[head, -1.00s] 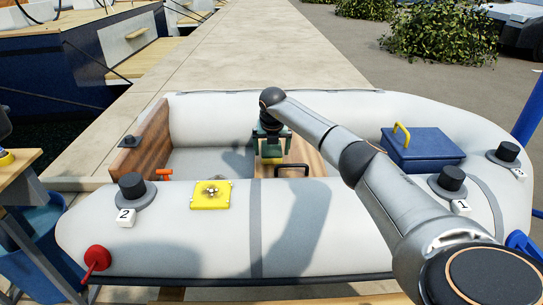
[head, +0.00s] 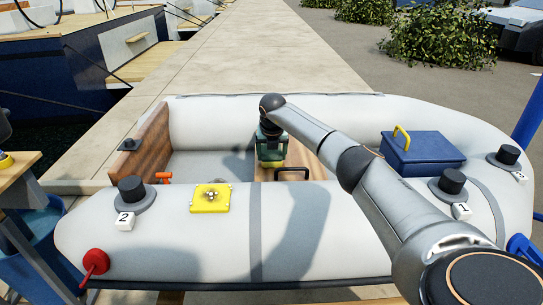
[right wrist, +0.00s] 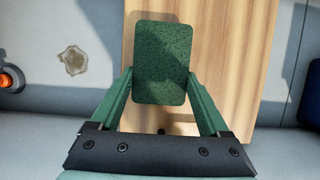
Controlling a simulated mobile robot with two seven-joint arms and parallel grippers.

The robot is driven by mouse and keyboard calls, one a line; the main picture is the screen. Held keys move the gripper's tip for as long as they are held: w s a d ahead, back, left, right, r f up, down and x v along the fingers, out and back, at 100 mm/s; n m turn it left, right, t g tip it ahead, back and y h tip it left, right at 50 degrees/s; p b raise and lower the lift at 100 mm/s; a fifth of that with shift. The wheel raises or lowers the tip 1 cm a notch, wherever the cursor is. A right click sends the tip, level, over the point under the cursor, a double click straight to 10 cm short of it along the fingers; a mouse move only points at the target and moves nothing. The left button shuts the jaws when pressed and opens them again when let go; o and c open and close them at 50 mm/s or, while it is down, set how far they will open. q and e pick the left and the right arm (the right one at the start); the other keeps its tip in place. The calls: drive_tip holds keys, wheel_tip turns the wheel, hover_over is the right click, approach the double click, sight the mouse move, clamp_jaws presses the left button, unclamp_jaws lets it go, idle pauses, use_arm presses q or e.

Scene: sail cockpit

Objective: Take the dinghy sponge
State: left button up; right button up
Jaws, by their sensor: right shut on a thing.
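The dinghy sponge is a block with a dark green top (right wrist: 163,62) in the right wrist view. In the head view its yellow lower part (head: 271,164) shows under my gripper, over the wooden thwart (head: 306,160) of the dinghy. My right gripper (head: 272,148) points down at it. In the right wrist view its two green fingers (right wrist: 161,82) stand on either side of the sponge and are shut on it. I cannot tell whether the sponge still touches the thwart. My left gripper is not in view.
A blue box (head: 422,152) with a yellow handle sits to the right. A yellow square (head: 210,198) and black fittings (head: 131,190) lie on the near grey tube (head: 180,245). An orange piece (head: 164,177) is left.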

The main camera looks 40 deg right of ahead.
sight(271, 152)
drive_tip(key=shift+r, duration=0.55)
wheel_tip(271, 152, up, 2)
drive_tip(key=shift+r+p, duration=0.25)
drive_tip(key=shift+p, duration=0.35)
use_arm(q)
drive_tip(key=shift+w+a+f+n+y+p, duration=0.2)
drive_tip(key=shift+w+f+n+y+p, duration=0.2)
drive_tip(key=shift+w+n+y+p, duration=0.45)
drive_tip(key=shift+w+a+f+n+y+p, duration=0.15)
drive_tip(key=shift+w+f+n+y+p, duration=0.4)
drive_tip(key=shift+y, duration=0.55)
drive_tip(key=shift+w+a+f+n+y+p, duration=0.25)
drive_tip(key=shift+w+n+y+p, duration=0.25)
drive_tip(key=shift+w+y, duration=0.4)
use_arm(e)
drive_tip(key=shift+s+a+r, duration=1.1)
drive_tip(key=shift+a+r, duration=0.45)
drive_tip(key=shift+a, duration=0.5)
drive_tip(key=shift+s+a+r, duration=1.05)
drive_tip(key=shift+a+r, duration=0.55)
drive_tip(key=shift+a, duration=0.5)
drive_tip(key=shift+s+a+r, duration=1.1)
drive_tip(key=shift+a+r, duration=0.45)
drive_tip(key=shift+a, duration=0.5)
